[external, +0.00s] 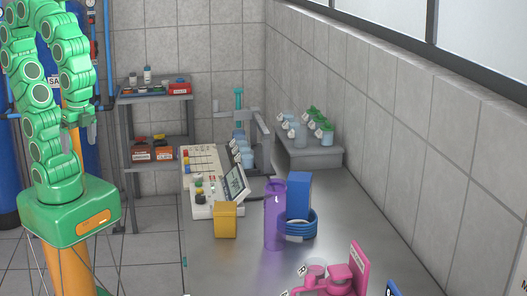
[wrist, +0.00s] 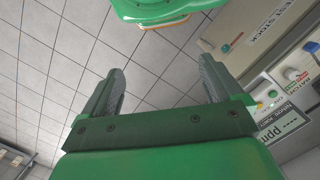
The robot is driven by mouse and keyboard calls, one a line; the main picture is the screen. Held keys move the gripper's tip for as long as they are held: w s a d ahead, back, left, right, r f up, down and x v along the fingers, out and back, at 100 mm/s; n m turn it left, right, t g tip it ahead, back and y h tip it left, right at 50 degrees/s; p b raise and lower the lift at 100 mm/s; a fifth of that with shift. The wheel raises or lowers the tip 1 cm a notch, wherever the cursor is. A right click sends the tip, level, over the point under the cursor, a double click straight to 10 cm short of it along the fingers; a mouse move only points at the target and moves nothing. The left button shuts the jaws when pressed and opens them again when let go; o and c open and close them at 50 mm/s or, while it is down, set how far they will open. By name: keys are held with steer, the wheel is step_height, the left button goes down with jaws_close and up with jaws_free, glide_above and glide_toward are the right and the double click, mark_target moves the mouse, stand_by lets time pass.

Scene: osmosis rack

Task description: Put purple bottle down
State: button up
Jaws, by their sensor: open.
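The purple bottle (external: 275,222) is a tall translucent cylinder. It stands upright on the grey bench in the external view, beside a blue block and a blue ring. My gripper (external: 85,130) hangs at the left in the external view, far from the bottle and off the bench. In the wrist view my gripper (wrist: 162,92) has its two fingers spread wide, with only tiled floor between them. It is open and empty. The bottle is not in the wrist view.
A yellow block (external: 226,220) and a control panel (external: 200,182) stand left of the bottle. The blue block (external: 299,195) and blue ring (external: 303,228) are close at its right. Pink holders (external: 343,280) stand at the front. The bench (external: 370,215) is clear at right.

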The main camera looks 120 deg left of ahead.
mark_target(273, 210)
step_height(273, 210, up, 4)
steer(key=w+d+f+t+h, duration=0.1)
steer(key=w+d+t, duration=0.25)
steer(key=w, duration=0.85)
steer(key=w+d+f+t+h, duration=0.1)
steer(key=w+d+t, duration=0.25)
steer(key=w, duration=0.85)
steer(key=w+a+n+t+y, duration=0.25)
steer(key=w+t, duration=0.35)
steer(key=w, duration=1)
steer(key=w+a+r+n+t+y, duration=0.1)
steer(key=w+a+n+t+y, duration=0.15)
steer(key=a+y, duration=0.4)
steer(key=w+a+r+n+t+y, duration=0.15)
steer(key=w+a+y, duration=0.25)
steer(key=a, duration=0.5)
step_height(273, 210, down, 17)
steer(key=shift+n+g, duration=0.4)
steer(key=shift+n, duration=0.05)
steer(key=shift+f+x, duration=0.15)
steer(key=shift+x, duration=2.9)
steer(key=shift+f+x, duration=0.15)
steer(key=shift+x, duration=2.9)
steer(key=shift+s+a, duration=0.1)
steer(key=shift+s, duration=0.05)
steer(key=shift+c, duration=0.3)
